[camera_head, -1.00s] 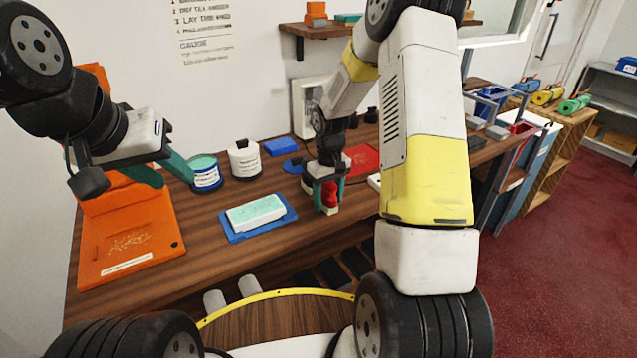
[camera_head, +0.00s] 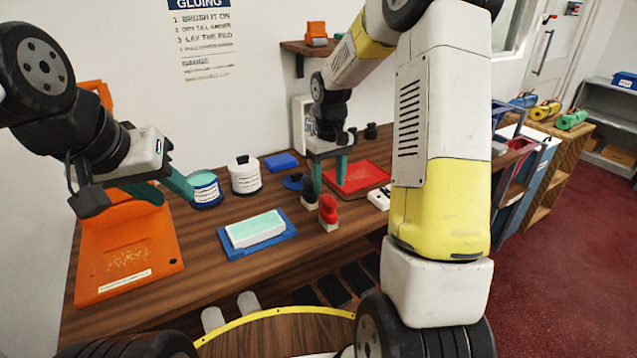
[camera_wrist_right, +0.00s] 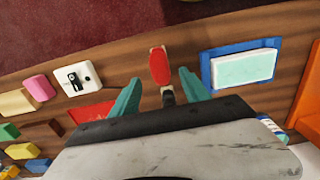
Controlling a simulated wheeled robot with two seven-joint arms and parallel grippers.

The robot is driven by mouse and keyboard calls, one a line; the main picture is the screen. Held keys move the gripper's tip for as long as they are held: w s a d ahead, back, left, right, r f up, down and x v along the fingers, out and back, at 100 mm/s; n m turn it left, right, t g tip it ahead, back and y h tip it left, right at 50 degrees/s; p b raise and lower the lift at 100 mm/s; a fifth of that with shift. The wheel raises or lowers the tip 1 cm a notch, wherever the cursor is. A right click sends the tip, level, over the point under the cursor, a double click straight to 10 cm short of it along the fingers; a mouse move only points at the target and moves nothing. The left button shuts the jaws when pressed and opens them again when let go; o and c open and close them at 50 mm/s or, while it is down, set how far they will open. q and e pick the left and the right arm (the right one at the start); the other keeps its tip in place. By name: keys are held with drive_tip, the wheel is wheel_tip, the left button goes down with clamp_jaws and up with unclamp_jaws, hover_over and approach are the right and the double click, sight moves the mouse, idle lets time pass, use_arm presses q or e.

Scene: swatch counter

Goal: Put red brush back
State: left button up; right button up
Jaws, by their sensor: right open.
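The red brush (camera_head: 328,209) stands upright on the wooden counter, its red top over a pale base. It also shows in the right wrist view (camera_wrist_right: 158,65), between and just beyond the fingertips. My right gripper (camera_head: 329,184) is open and empty, its teal fingers apart, above and behind the red brush; it shows at the bottom of the wrist view (camera_wrist_right: 158,80). A black-topped brush (camera_head: 309,191) stands just left of the red one. My left gripper (camera_head: 175,196) has its teal fingers apart and empty, over the orange board and beside the blue can.
A blue tray (camera_head: 234,253) with a pale teal block lies left of the brush. A red tray (camera_head: 372,181) is behind right. A blue can (camera_head: 206,191), a white can (camera_head: 245,176) and an orange board (camera_head: 100,270) stand further left. The front counter edge is close.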

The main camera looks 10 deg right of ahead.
drive_tip(key=s+r+t, duration=0.1)
drive_tip(key=s+r, duration=0.4)
drive_tip(key=r, duration=0.3)
drive_tip(key=s+r+m+t, duration=0.1)
drive_tip(key=s+r, duration=0.2)
drive_tip(key=s, duration=0.3)
drive_tip(key=s+a+r+m+t+y, duration=0.1)
drive_tip(key=s+r+t, duration=0.1)
drive_tip(key=s, duration=0.5)
drive_tip(key=s+a+r+m+t+y, duration=0.1)
drive_tip(key=s+r+t, duration=0.1)
drive_tip(key=s+r, duration=0.2)
drive_tip(key=shift+s+r, duration=0.25)
drive_tip(key=shift+s, duration=0.9)
